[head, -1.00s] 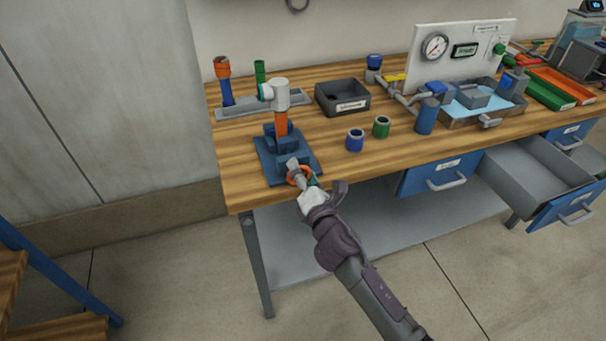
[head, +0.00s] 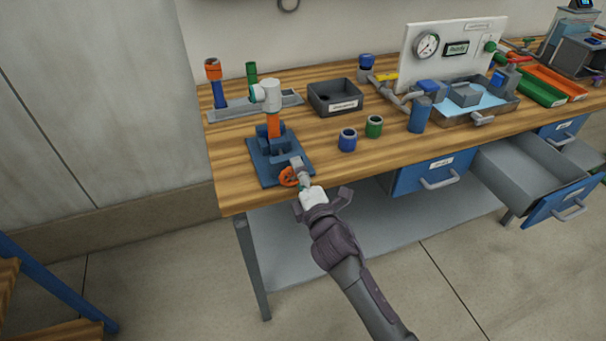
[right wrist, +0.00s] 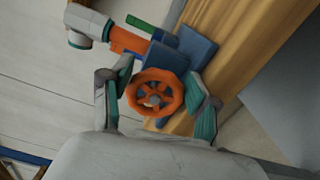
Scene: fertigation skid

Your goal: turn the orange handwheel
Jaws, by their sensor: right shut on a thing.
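The orange handwheel (head: 288,177) sits at the front of a blue vise-like fixture (head: 265,163) near the table's front left corner. In the right wrist view the handwheel (right wrist: 156,92) faces me, its spokes and hub visible, between the two teal-padded fingers. My right gripper (head: 298,173) is shut on the handwheel, with a finger on each side of its rim. In the right wrist view the gripper (right wrist: 158,96) spans the wheel's width. An upright orange pipe with a white elbow (head: 270,105) rises from the fixture. My left gripper is not in view.
Blue and green couplings (head: 347,140) stand right of the fixture. A dark bin (head: 335,97) and a grey tray (head: 228,110) lie behind. A gauge panel (head: 440,50) stands at the back. An open drawer (head: 530,165) juts out at the right.

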